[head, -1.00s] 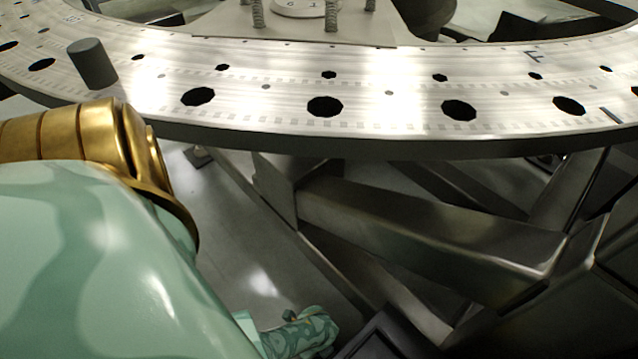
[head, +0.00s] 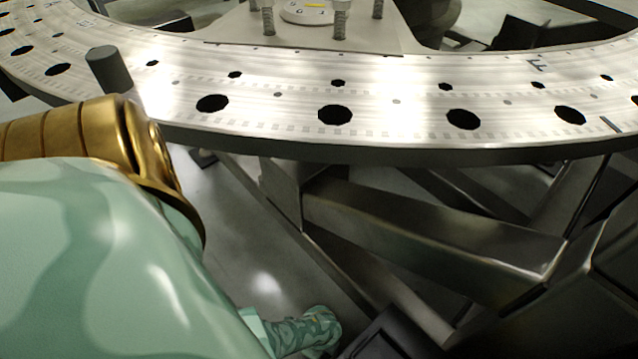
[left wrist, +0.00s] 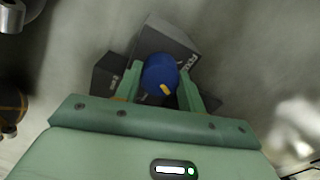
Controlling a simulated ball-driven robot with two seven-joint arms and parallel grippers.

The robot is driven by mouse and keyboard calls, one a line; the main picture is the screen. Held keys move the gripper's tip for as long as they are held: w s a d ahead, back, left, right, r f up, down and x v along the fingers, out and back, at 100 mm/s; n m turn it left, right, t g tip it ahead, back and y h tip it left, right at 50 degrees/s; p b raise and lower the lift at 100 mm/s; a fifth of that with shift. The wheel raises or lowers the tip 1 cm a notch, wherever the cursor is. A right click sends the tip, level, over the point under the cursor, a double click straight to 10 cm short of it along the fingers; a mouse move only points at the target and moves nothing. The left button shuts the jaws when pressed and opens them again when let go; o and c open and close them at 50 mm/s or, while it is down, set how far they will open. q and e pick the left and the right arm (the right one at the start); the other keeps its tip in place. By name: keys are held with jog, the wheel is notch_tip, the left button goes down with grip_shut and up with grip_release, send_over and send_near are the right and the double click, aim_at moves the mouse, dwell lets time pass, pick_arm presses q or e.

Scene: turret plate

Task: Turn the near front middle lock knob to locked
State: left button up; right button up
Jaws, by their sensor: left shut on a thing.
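In the left wrist view, a blue round knob (left wrist: 158,73) with a short yellow mark on its face sits between the two green fingers of my left gripper (left wrist: 161,80). The gripper is shut on it. The yellow mark slants down to the right. Dark grey blocks with pale lettering, too small to read, lie behind the knob (left wrist: 172,40). In the head view my left arm fills the lower left, and neither its fingers nor the blue knob can be seen. My right gripper is in neither view.
A pale metal ring plate (head: 400,100) with several dark holes spans the head view. A dark cylinder (head: 109,68) stands on its left part. Behind it is a plate with a round dial (head: 306,14) and springs. Steel beams (head: 430,220) run below the ring.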

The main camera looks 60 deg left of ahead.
pick_arm(q)
jog(key=shift+a+n, duration=0.1)
jog(key=shift+n, duration=0.8)
jog(key=n, duration=0.2)
jog(key=shift+n+p, duration=0.35)
jog(key=shift+n, duration=0.05)
jog(key=n, duration=0.2)
jog(key=shift+n, duration=0.3)
jog(key=n, duration=0.2)
jog(key=shift+n, duration=0.4)
jog(key=n, duration=0.4)
jog(key=shift+n, duration=0.4)
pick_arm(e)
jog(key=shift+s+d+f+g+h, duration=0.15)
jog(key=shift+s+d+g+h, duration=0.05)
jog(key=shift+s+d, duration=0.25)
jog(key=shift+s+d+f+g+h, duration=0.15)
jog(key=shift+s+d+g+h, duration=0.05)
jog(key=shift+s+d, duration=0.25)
pick_arm(q)
jog(key=shift+n, duration=0.3)
